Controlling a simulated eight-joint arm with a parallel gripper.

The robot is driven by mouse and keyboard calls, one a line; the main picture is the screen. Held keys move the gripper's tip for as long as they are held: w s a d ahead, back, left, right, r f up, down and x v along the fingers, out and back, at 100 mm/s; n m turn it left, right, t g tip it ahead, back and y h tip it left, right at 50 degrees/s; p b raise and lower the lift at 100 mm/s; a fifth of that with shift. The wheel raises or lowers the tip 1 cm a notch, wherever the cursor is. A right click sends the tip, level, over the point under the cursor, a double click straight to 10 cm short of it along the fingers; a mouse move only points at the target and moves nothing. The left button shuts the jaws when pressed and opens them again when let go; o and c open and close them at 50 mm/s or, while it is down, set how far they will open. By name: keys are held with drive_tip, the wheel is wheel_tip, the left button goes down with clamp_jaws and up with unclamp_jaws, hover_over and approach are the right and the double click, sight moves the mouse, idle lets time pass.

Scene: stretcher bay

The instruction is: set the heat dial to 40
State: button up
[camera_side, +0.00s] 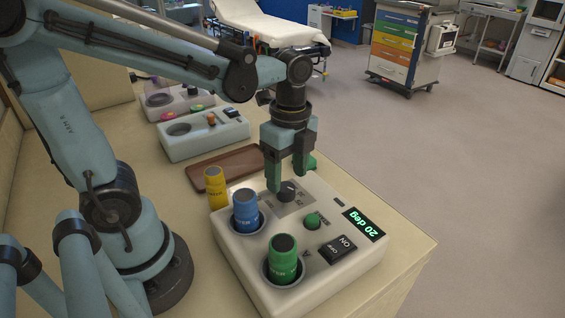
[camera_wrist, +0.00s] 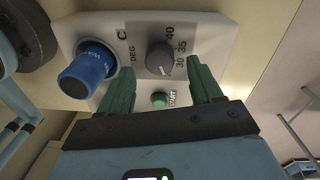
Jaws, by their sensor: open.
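The heat dial (camera_side: 287,190) is a dark grey round knob on the top of the white control box (camera_side: 235,262). It also shows in the wrist view (camera_wrist: 159,57), with the marks 30, 35 and 40 to its right and DEG C to its left. The box's display (camera_side: 364,224) reads 20 deg in green. My gripper (camera_side: 290,181) points down over the dial. Its green fingers are open, one on each side of the dial in the wrist view (camera_wrist: 160,68). I cannot tell whether they touch it.
A blue bottle (camera_side: 245,208) and a green bottle (camera_side: 283,258) stand in wells of the box, close to my gripper. A green button (camera_side: 312,221) and an ON switch (camera_side: 337,249) are nearby. A yellow bottle (camera_side: 215,188), a brown tray (camera_side: 215,172) and another white device (camera_side: 190,146) are behind.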

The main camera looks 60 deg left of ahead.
sight(286, 191)
drive_tip(key=shift+s+f, duration=0.1)
drive_tip(key=shift+f, duration=1.3)
drive_tip(key=c, duration=1.1)
drive_tip(key=shift+o, duration=0.2)
